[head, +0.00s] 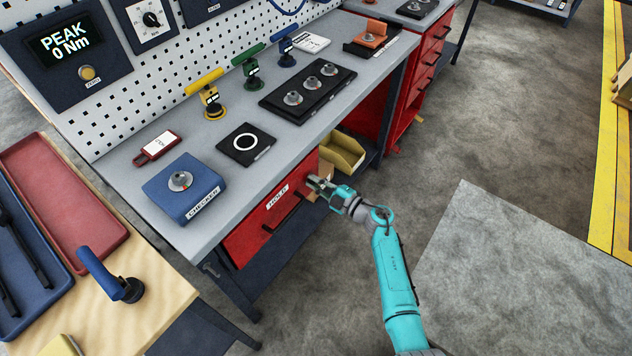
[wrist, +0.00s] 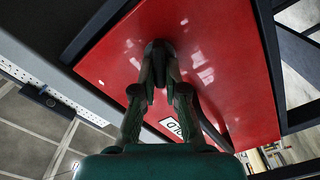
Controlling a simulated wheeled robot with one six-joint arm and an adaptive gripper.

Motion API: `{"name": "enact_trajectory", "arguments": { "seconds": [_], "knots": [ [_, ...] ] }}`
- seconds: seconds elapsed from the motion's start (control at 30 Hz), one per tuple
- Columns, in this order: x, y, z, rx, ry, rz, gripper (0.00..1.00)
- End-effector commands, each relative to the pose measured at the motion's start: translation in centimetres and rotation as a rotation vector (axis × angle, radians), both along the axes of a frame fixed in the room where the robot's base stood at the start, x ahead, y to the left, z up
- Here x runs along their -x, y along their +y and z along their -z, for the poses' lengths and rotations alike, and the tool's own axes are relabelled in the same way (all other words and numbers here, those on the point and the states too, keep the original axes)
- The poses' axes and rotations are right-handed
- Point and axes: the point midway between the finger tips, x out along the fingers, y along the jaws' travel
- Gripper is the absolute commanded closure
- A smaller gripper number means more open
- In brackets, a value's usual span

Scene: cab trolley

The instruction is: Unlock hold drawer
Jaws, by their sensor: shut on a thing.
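The hold drawer (head: 254,228) is the red front with a white HOLD label under the bench top. It looks flush with the bench. Its dark bar handle (head: 283,213) is left of my gripper. My gripper (head: 316,183) is at the right end of the drawer front. In the wrist view my gripper (wrist: 159,84) is shut on a small dark knob (wrist: 158,47) on the red face (wrist: 215,55). The fingers hide much of the knob, and I cannot tell how it is turned. The label (wrist: 172,128) shows partly behind the fingers.
The grey bench top (head: 228,180) is above the drawer, with a blue checker box (head: 184,190) near its edge. A yellow bin (head: 342,153) sits low, behind my gripper. A wooden table (head: 160,300) stands at left.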

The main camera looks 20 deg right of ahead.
Motion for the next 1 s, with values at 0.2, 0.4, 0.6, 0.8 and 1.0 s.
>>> {"name": "enact_trajectory", "arguments": {
  "seconds": [0.2,0.4,0.6,0.8,1.0],
  "knots": [
    [0.09,0.13,0.27,0.163,-0.117,-0.001,1.00],
    [0.13,0.18,0.46,0.299,-0.216,-0.001,1.00],
    [0.16,0.21,0.62,0.404,-0.293,-0.001,1.00],
    [0.16,0.22,0.72,0.471,-0.342,-0.001,1.00],
    [0.17,0.23,0.77,0.502,-0.363,-0.002,1.00]
  ]
}}
